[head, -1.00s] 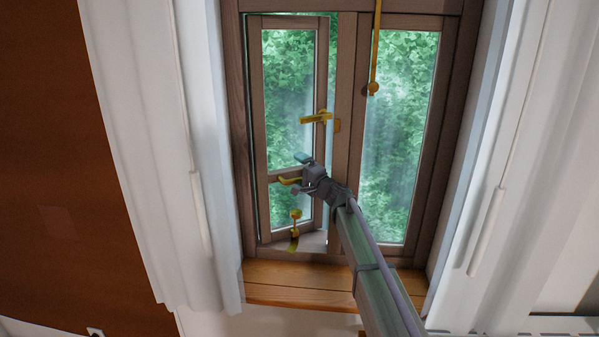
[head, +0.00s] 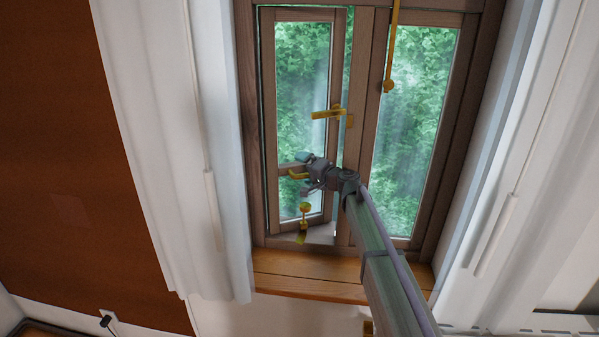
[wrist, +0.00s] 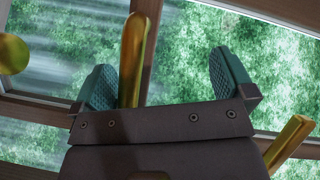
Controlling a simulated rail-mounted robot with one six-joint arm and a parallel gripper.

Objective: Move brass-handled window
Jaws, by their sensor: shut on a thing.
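The wooden-framed window (head: 268,110) has a left sash standing slightly ajar, with a narrow gap along its right edge and a wedge at the bottom. A brass handle (head: 298,175) is on the sash's lower part, and it also shows in the wrist view (wrist: 136,50). My gripper (head: 307,171) is at this handle. In the wrist view, its teal fingertips (wrist: 163,80) stand either side of the brass bar, which lies close to the left one. Another brass handle (head: 328,113) is higher up, and a brass knob (head: 305,208) is lower down.
The right pane (head: 420,110) looks shut, with a long brass rod (head: 391,50) hanging before it. An orange wooden sill (head: 310,277) runs below. White curtains (head: 165,130) flank the window, and a brown panel (head: 60,170) is at the left.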

